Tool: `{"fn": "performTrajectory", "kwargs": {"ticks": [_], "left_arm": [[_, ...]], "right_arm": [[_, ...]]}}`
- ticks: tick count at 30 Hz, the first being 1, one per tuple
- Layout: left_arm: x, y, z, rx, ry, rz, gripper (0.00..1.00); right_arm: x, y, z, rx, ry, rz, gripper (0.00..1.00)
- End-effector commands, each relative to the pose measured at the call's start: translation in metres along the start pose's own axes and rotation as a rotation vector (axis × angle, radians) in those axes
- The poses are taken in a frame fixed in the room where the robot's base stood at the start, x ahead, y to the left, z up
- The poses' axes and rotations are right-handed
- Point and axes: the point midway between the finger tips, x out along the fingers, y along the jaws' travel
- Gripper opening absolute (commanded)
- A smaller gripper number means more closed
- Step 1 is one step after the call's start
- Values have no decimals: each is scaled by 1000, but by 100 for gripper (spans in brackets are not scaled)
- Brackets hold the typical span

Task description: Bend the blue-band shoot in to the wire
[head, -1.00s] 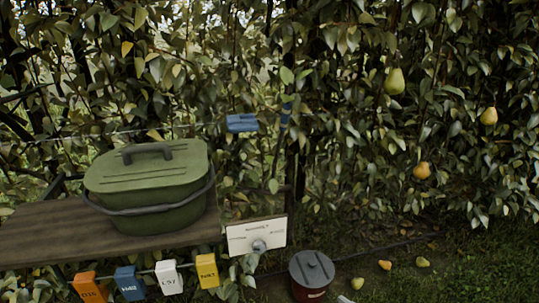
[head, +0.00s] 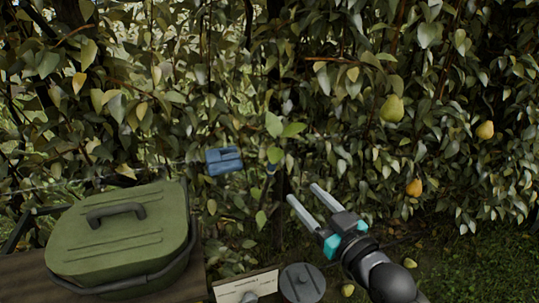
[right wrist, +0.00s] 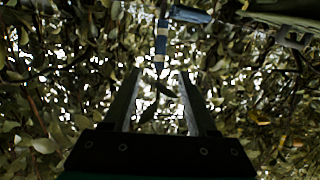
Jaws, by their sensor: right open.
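The blue-band shoot stands in front of the hedge. In the head view its blue band (head: 271,168) is small and dark, below pale green leaves (head: 284,127). In the right wrist view the blue and white band (right wrist: 161,40) shows just beyond my fingertips, and leaves of the shoot hang between the fingers. My right gripper (head: 303,192) is open and empty, just right of and below the band. A blue clip (head: 224,160) hangs left of the shoot. The wire is mostly hidden by leaves. My left gripper is not in view.
A green lidded box (head: 120,235) stands on a wooden shelf (head: 25,280) at lower left. A white sign (head: 240,287) and a lidded pot (head: 302,283) sit below. Pears (head: 392,109) hang at right; more lie on the grass.

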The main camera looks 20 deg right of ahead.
Motion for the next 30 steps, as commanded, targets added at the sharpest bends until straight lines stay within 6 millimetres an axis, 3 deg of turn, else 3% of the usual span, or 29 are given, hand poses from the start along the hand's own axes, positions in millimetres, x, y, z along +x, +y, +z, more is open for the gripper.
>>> {"fn": "performTrajectory", "kwargs": {"ticks": [30], "left_arm": [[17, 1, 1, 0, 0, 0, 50]], "right_arm": [[135, -1, 2, 1, -2, -1, 58]]}}
